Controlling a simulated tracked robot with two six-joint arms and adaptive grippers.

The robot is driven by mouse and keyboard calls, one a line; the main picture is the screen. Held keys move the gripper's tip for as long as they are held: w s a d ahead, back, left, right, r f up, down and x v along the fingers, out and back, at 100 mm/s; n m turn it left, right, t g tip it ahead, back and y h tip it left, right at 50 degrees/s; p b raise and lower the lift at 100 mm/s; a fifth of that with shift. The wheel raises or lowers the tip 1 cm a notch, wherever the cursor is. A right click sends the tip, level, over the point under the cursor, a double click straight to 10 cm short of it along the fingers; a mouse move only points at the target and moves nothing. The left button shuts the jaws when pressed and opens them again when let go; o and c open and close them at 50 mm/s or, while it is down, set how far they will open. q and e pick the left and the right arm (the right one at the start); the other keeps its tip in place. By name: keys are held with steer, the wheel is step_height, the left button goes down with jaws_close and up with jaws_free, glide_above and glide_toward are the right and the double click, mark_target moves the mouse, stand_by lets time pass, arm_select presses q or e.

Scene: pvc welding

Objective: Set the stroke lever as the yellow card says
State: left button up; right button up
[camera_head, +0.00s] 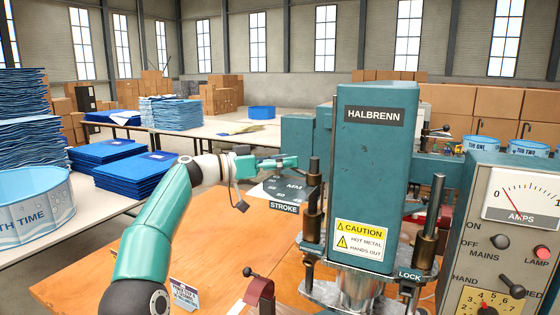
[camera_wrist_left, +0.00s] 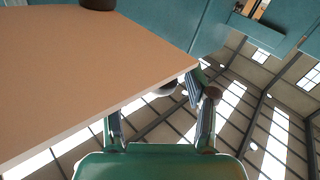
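The grey stroke plate (camera_head: 284,208), marked MM with numbers, sits at the left side of the teal HALBRENN press (camera_head: 375,160). My left gripper (camera_head: 284,162) is just above and behind the plate, its fingers near the press. In the left wrist view its two fingers (camera_wrist_left: 160,112) stand apart with nothing clearly between them. A dark round knob (camera_head: 241,207) shows below the gripper, left of the plate; I cannot tell whether it is the stroke lever's end. A dark rounded end (camera_wrist_left: 168,88) shows beyond the fingers in the wrist view. My right gripper is out of view.
The control panel (camera_head: 517,240) stands at right, with an ammeter, switches and a yellow dial. A small printed card (camera_head: 184,295) and a dark red part with a black knob (camera_head: 260,290) are at the near edge. The orange worktop (camera_head: 215,245) has bare room left of the press.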

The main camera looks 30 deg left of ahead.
arm_select(q)
steer(key=shift+a+f, duration=0.1)
steer(key=shift+f, duration=0.35)
steer(key=v, duration=1.2)
steer(key=shift+r, duration=0.35)
